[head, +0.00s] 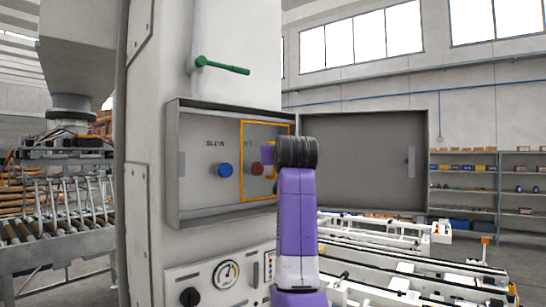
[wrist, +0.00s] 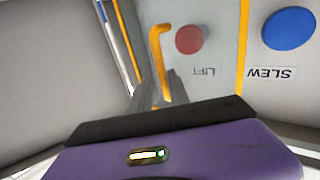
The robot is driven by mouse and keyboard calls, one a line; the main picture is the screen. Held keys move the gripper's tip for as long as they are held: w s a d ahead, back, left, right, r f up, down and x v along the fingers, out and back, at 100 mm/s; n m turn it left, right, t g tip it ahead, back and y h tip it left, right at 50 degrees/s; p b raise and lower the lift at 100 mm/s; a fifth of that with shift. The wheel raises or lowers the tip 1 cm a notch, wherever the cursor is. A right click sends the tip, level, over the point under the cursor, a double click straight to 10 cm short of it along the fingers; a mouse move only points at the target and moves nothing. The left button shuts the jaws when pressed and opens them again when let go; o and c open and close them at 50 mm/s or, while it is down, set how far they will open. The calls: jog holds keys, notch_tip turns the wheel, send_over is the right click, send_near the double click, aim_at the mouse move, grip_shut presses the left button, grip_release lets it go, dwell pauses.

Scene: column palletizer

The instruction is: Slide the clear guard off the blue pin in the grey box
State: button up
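The grey box (head: 174,190) is on the pale column, its door (head: 365,160) swung open to the right. The blue pin (head: 224,170) is a round knob under the label SLEW, bare in front. The clear guard (head: 246,138), a pane with an orange frame, lies right of it, over the red pin (head: 257,169). In the wrist view the blue pin (wrist: 289,28) is outside the guard's orange edge (wrist: 243,45). My gripper (wrist: 162,92) has its grey fingers at the guard's orange handle (wrist: 158,60), apparently on either side of it. Whether they press on it cannot be seen.
A green lever (head: 225,67) sticks out above the box. A panel with a gauge (head: 226,274) and a black knob (head: 190,297) is below it. The open door stands close beside my gripper on the right. Shelves (head: 470,185) stand far off at the right.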

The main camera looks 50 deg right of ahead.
jog(key=shift+o, duration=0.6)
jog(key=shift+d, duration=0.1)
jog(key=b+v, duration=0.3)
jog(key=v, duration=0.5)
jog(key=shift+w+r, duration=0.1)
jog(key=shift+r, duration=0.05)
